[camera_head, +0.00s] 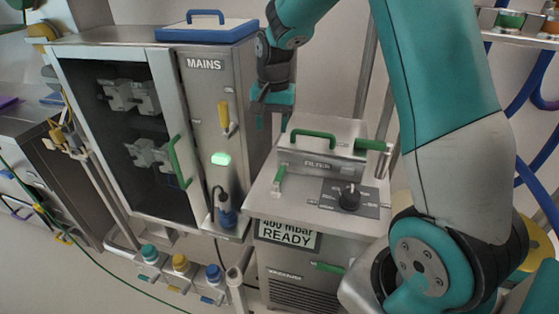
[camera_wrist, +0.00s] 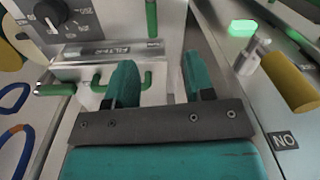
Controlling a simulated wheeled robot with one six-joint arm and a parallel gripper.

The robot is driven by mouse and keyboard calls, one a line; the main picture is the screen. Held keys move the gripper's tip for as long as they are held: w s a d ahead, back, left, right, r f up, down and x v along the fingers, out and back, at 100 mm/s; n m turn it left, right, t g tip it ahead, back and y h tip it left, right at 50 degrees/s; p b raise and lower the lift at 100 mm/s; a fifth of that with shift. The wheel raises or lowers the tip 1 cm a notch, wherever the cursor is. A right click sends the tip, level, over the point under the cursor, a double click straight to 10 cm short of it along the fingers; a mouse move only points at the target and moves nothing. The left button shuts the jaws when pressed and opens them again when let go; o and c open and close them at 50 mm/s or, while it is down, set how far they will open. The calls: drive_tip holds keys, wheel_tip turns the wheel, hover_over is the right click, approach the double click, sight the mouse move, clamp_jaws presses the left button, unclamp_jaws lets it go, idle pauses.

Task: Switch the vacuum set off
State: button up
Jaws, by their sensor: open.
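The vacuum set (camera_head: 255,205) is a grey cabinet with a sign (camera_head: 287,234) reading "400 mbar READY". A black rotary knob (camera_head: 349,197) sits on a dark dial plate on its top; the knob also shows at the top left of the wrist view (camera_wrist: 50,14). The dial lettering is too small to read. A green lever (camera_head: 279,178) stands left of the dial and shows in the wrist view (camera_wrist: 152,18). My gripper (camera_head: 271,122) is open and empty, pointing down above and behind the filter box; its two teal fingers show in the wrist view (camera_wrist: 158,62).
The filter box (camera_head: 320,166) with a green handle stands behind the knob. The MAINS cabinet (camera_head: 205,85) at left has a yellow handle (camera_head: 224,118), a lit green lamp (camera_head: 220,158) and a blue-lidded box (camera_head: 207,31) on top. Coloured bottles (camera_head: 180,263) stand low in front.

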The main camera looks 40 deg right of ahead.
sight(280, 172)
drive_tip(key=shift+m, duration=0.9)
drive_tip(key=d+f+p, duration=0.1)
drive_tip(key=f, duration=0.5)
drive_tip(key=w+d+f+p, duration=0.1)
drive_tip(key=f, duration=0.5)
drive_tip(key=d+f+p, duration=0.1)
drive_tip(key=f, duration=0.5)
drive_tip(key=shift+w+d+f+p, duration=0.25)
drive_tip(key=shift+d+f+p, duration=0.05)
drive_tip(key=shift+f+p, duration=0.1)
drive_tip(key=shift+c, duration=0.5)
clamp_jaws()
